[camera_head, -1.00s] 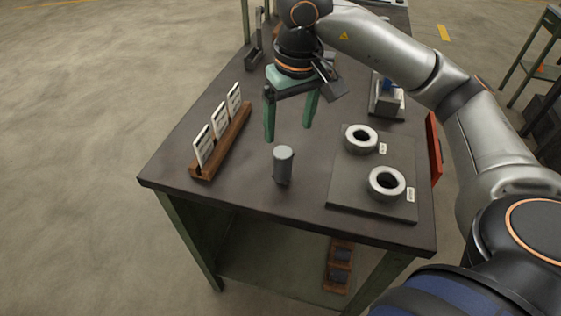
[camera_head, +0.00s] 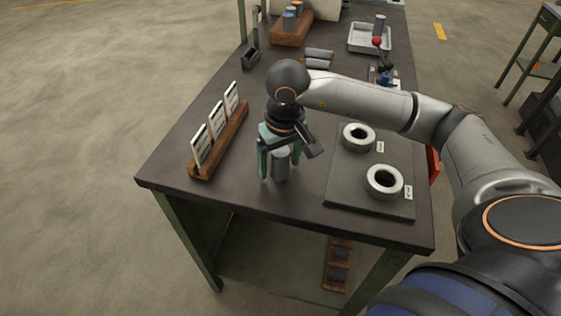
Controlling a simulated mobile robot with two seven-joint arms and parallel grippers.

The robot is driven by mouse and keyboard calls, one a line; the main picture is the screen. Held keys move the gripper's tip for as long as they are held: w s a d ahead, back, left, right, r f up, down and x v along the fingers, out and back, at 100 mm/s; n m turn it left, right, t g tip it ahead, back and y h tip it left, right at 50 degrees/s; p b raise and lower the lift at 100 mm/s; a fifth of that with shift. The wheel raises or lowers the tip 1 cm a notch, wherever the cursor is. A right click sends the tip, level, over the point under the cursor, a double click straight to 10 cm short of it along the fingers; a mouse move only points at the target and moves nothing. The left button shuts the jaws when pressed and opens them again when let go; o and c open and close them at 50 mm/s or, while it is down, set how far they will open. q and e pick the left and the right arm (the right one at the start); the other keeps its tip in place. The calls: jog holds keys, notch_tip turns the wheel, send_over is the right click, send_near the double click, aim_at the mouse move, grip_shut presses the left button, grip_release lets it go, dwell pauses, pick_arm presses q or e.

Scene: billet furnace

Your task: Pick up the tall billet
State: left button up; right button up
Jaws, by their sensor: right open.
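A grey upright cylinder, the tall billet (camera_head: 281,164), stands on the dark workbench near its front edge. My right gripper (camera_head: 276,170) is open, low over the bench, with its green fingers pointing down around the billet. One finger shows at the billet's left; the other is partly hidden behind it. I cannot tell whether the fingers touch it. My left gripper is not in view.
A wooden rack with white cards (camera_head: 222,142) stands to the left. A plate (camera_head: 342,190) with two pale rings lies to the right. A wooden holder (camera_head: 291,30) with cylinders, lying grey cylinders (camera_head: 318,58) and a metal tray (camera_head: 369,42) are farther back.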

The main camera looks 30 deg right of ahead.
grip_shut()
dwell(0.7)
jog(key=shift+r, duration=0.1)
